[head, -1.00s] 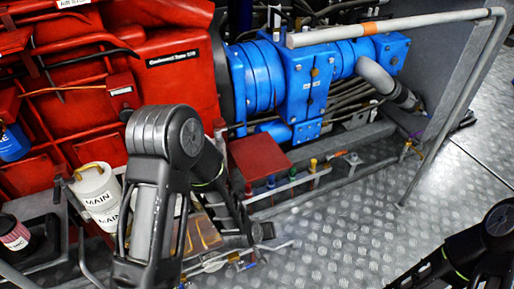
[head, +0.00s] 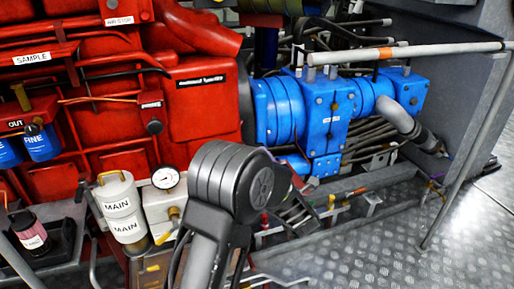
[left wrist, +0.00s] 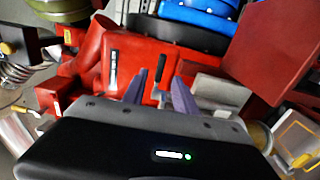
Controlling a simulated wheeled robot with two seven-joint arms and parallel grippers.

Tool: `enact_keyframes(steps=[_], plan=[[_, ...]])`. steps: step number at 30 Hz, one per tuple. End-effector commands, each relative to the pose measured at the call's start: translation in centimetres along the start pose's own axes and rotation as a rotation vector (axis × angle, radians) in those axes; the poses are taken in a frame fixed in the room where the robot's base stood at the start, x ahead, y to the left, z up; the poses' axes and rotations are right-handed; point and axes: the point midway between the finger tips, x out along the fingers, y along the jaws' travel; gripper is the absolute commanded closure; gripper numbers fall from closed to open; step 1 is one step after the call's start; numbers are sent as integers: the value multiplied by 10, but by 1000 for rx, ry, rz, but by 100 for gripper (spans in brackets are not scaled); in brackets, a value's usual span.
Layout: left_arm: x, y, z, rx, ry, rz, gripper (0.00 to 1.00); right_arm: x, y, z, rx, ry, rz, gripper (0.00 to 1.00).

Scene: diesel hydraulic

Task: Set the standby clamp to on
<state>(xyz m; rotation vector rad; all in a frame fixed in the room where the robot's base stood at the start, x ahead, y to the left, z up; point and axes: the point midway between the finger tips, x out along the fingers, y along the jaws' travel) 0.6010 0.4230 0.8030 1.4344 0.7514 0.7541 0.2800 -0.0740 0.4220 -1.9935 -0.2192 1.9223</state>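I cannot read any label naming the standby clamp, so I cannot tell for sure which part it is. In the left wrist view a small lever with a dark handle (left wrist: 160,68) stands before a red housing, seen between my fingertips. My left gripper (left wrist: 159,92) is open, its two purple-grey fingers apart and pointing toward the red housing. I cannot tell whether they touch the lever. My right gripper is not in view.
A red engine block (head: 200,105) fills the left, joined to a blue pump unit (head: 325,115). The metal floor (head: 370,255) is clear at lower right.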

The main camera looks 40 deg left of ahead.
Motion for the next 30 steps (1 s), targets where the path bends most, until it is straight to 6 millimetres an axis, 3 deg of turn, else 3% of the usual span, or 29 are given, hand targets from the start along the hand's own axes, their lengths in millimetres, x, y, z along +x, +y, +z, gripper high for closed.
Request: enact_keyframes(steps=[5, 18, 28, 30], plan=[[14, 0, 0, 1, 2, 1, 65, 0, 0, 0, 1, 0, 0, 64], [73, -1, 0, 3, 0, -1, 65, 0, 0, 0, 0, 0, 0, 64], [77, -1, 0, 3, -1, -1, 65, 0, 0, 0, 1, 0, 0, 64], [77, -1, 0, 3, -1, -1, 71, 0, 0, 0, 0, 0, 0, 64]])
